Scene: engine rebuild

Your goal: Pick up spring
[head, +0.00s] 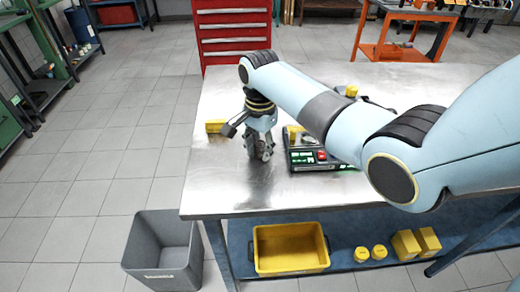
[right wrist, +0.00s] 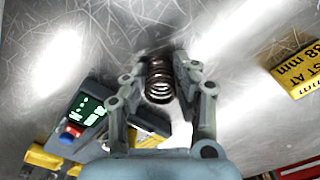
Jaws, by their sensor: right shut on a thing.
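The spring (right wrist: 158,80) is a dark metal coil between the fingers of my right gripper (right wrist: 160,75) in the right wrist view. The fingers are closed on it from both sides. In the head view my right gripper (head: 258,150) points down over the left part of the metal workbench (head: 225,185). The spring is hard to make out there among the fingers. I cannot tell whether the spring still touches the bench top. My left gripper is not in view.
A tester with a lit display (head: 303,160) stands right of the gripper, partly behind my arm. A yellow sign block (head: 215,126) is to the left. A yellow bin (head: 290,250) is on the lower shelf. A grey bin (head: 163,250) stands on the floor.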

